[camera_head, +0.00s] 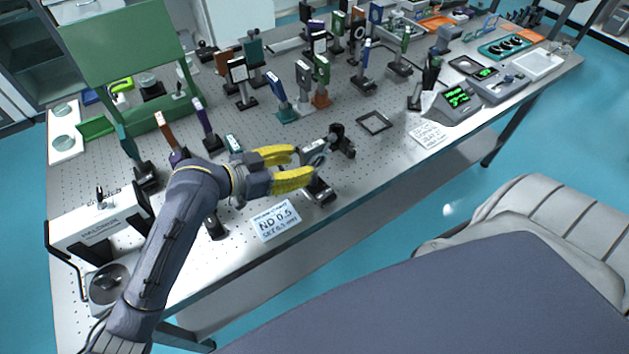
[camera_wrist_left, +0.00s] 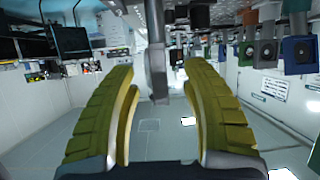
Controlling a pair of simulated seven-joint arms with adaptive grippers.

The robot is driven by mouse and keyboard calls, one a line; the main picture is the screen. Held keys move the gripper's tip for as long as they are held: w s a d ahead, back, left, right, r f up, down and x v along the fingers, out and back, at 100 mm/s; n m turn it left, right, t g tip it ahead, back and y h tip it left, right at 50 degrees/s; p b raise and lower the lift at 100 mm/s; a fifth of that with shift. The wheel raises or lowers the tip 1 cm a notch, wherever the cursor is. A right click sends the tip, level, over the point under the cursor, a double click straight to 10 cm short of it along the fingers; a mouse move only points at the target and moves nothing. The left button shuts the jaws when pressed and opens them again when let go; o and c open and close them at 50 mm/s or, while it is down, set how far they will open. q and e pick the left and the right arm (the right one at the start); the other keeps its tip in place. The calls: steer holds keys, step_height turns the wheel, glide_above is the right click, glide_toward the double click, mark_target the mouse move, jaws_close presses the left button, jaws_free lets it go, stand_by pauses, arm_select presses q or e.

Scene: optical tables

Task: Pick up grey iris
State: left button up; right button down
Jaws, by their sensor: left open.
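A small grey ring-shaped mount, seemingly the grey iris (camera_head: 318,160), stands near the table's front edge on a post with a dark base (camera_head: 320,192). My left gripper (camera_head: 304,165) has yellow fingers and is open, its tips pointing right at the iris. In the left wrist view, the gripper (camera_wrist_left: 157,75) shows its two fingers spread apart. A grey upright part (camera_wrist_left: 156,50), probably the iris and its post seen edge-on, shows between and beyond them. I cannot tell whether a finger touches it. My right gripper is not in view.
A dark mount (camera_head: 341,140) stands just behind the iris. A paper card marked ND 0.5 (camera_head: 276,219) lies in front. A flat dark frame (camera_head: 374,122) lies to the right. Several post-mounted optics fill the table behind, with a green board (camera_head: 125,45) at the back left.

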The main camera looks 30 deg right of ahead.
mark_target(313, 161)
arm_select(q)
steer(key=shift+x, duration=2.6)
steer(key=shift+c, duration=0.2)
jaws_close()
